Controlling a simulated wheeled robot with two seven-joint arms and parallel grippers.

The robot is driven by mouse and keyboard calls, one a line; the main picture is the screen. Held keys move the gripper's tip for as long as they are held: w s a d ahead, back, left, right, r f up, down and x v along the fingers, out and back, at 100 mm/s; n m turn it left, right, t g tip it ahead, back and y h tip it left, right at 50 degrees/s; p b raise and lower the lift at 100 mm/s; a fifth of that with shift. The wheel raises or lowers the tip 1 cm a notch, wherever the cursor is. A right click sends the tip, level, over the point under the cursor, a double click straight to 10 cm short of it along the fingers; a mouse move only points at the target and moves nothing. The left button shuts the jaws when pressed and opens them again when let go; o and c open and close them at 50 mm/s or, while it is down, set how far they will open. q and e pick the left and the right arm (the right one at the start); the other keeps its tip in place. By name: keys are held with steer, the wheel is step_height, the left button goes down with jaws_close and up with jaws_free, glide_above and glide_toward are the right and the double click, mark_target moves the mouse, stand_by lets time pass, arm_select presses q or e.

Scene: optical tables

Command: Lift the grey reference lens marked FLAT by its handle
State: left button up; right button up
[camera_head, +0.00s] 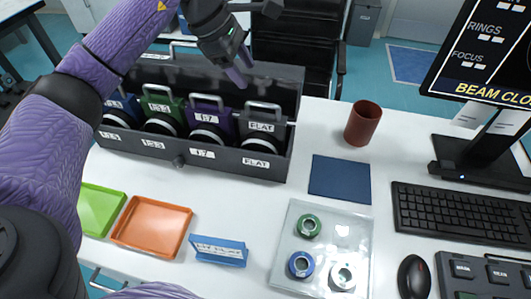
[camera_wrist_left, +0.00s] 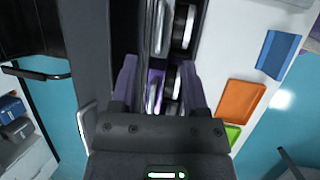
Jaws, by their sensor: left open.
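The grey FLAT lens (camera_head: 262,127) stands in the right end of an open dark lens case (camera_head: 225,162), its metal handle (camera_head: 264,105) upward. Blue, green (camera_head: 163,112) and purple (camera_head: 222,123) lenses with similar handles stand in a row to its left. My left gripper (camera_head: 240,72) is open and empty, above the case and up-left of the FLAT handle. In the left wrist view, my left gripper's fingers (camera_wrist_left: 158,92) are spread above the case, with purple showing between them. My right gripper is out of view.
The case's raised lid (camera_head: 270,80) stands behind the lenses. In front lie an orange tray (camera_head: 152,226), a green tray (camera_head: 100,211), a blue stand (camera_head: 218,250) and a clear plate (camera_head: 330,225) with rings. A blue mat (camera_head: 340,180) and a brown cup (camera_head: 363,123) are to the right.

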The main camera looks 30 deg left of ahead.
mark_target(263, 103)
arm_select(q)
steer(key=b+x, duration=0.1)
steer(key=x, duration=0.4)
steer(key=b+x, duration=0.2)
steer(key=x, duration=0.4)
steer(key=shift+a+f, duration=0.15)
steer(key=shift+a, duration=0.05)
steer(key=c, duration=0.7)
jaws_close()
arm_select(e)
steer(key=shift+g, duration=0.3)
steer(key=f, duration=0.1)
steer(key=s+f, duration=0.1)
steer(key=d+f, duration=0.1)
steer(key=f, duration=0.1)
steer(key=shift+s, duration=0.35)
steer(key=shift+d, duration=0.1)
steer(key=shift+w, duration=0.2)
